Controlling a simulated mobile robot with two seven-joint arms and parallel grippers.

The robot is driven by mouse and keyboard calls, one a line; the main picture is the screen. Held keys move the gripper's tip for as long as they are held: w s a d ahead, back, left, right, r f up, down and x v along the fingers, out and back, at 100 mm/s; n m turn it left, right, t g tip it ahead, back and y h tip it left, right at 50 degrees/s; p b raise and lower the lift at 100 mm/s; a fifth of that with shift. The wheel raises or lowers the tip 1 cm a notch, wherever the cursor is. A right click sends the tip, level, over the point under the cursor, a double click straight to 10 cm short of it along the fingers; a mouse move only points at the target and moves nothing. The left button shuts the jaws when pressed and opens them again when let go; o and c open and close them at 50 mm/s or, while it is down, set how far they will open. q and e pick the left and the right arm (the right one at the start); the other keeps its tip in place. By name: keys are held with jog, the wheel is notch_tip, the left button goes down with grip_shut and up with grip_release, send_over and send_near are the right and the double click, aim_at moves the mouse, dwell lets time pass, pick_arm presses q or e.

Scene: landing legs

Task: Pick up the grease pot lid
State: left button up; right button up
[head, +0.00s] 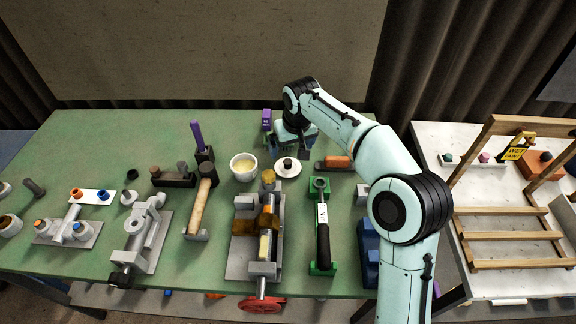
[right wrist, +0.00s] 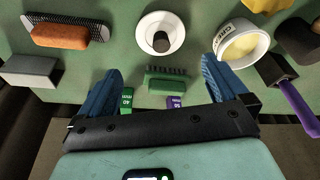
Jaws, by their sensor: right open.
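The grease pot lid (head: 288,170), a white disc with a dark knob, lies on the green bench just right of the grease pot (head: 243,168), a white cup of yellow grease. My right gripper (head: 293,151) is at the far side of the lid, open and empty. In the right wrist view, the lid (right wrist: 148,36) is ahead of the spread blue fingers of my right gripper (right wrist: 162,75), near their middle line and apart from them. The pot (right wrist: 240,45) stands beyond the finger on the right. My left gripper is not in view.
A green brush (right wrist: 165,80) lies between the fingers in the wrist view. An orange-backed brush (head: 337,162) lies right of the lid. A purple-handled tool (head: 197,138) stands left of the pot.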

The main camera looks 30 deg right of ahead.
aim_at(288, 161)
jog(key=x, duration=0.4)
jog(key=shift+f, duration=0.15)
jog(key=x, duration=0.5)
jog(key=shift+s+a+b, duration=0.15)
jog(key=shift+a+b, duration=0.05)
jog(key=shift+b, duration=0.2)
jog(key=c, duration=0.9)
